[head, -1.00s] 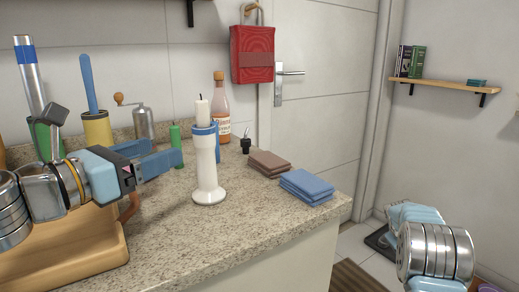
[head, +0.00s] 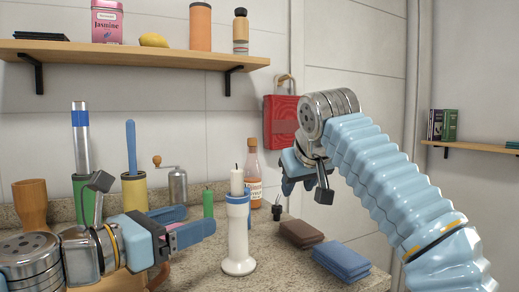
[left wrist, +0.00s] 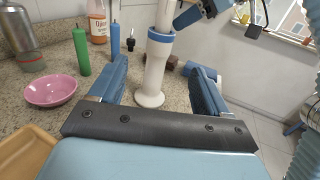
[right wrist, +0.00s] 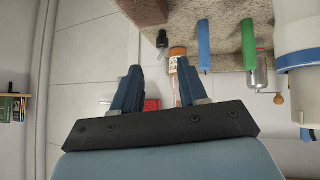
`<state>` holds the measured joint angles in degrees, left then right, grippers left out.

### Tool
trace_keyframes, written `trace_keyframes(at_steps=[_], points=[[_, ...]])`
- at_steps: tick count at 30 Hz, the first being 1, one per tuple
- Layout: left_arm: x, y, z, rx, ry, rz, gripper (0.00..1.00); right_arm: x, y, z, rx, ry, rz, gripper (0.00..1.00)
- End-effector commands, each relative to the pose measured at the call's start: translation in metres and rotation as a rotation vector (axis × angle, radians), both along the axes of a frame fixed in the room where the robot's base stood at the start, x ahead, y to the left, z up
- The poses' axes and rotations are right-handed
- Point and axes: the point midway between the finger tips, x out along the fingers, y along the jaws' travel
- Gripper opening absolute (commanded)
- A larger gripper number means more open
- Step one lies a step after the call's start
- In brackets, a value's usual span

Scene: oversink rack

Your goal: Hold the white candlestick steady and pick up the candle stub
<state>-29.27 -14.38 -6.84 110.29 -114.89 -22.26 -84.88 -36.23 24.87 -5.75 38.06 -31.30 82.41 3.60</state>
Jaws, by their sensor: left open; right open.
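The white candlestick (head: 238,240), with a blue band near its top, stands upright on the counter. The pale candle stub (head: 237,180) sits upright in its top. My left gripper (head: 201,220) is open, just left of the candlestick. In the left wrist view the candlestick (left wrist: 154,72) shows between the open fingers (left wrist: 160,80), apart from them. My right gripper (head: 292,186) is open and empty in the air, right of the stub. In the right wrist view the candlestick (right wrist: 292,25) and stub (right wrist: 303,95) appear upside down at the right edge, outside the fingers.
Behind the candlestick stand a green candle (head: 208,204), a sauce bottle (head: 254,170) and a grinder (head: 178,188). A pink bowl (left wrist: 50,91) stands on the counter. A wall shelf (head: 130,54) hangs above.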

Motion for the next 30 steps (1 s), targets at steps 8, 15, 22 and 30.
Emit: trace_keyframes(at_steps=[8, 15, 22, 30], points=[[0.000, 0.000, 0.000, 0.000, 0.000, 0.000, 0.77, -0.094, 0.076, 0.073, 0.131, -0.062, 0.164, 0.43], [0.003, -0.004, 0.000, -0.001, 0.001, -0.001, 0.77, -0.122, 0.092, 0.090, 0.166, -0.070, 0.214, 0.43], [0.030, -0.031, -0.001, 0.001, 0.003, -0.003, 0.77, -0.122, 0.092, 0.090, 0.165, -0.071, 0.214, 0.43], [0.071, -0.073, -0.001, 0.002, 0.002, -0.001, 0.77, -0.122, 0.092, 0.089, 0.165, -0.070, 0.214, 0.43]])
